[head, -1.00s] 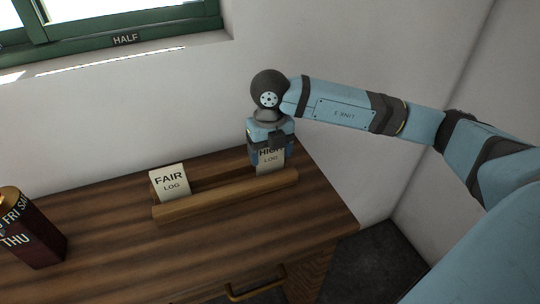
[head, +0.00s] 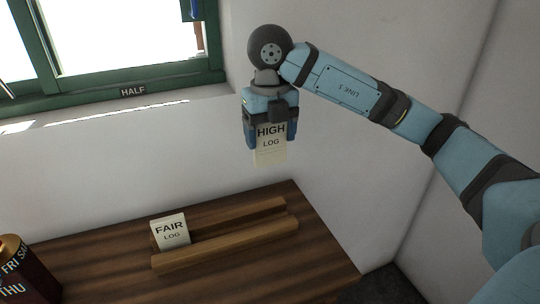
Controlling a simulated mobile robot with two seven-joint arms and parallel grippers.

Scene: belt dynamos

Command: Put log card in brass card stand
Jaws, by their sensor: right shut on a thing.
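A cream card reading HIGH LOG (head: 271,150) hangs upright in my right gripper (head: 270,140), which is shut on its upper part, above and behind the right end of the wooden rack. Another cream card reading FAIR LOG (head: 171,233) stands in the left part of the wooden rack (head: 225,246), leaning back. The rack has two long wooden rails with a slot between them. The brass card stand cannot be made out in this view. My left gripper is not in view.
A dark red block with a brass top and day names (head: 22,272) stands at the left of the wooden table (head: 100,250). The wall and a green-framed window with a HALF label (head: 133,91) are behind. The table right of the rack is clear.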

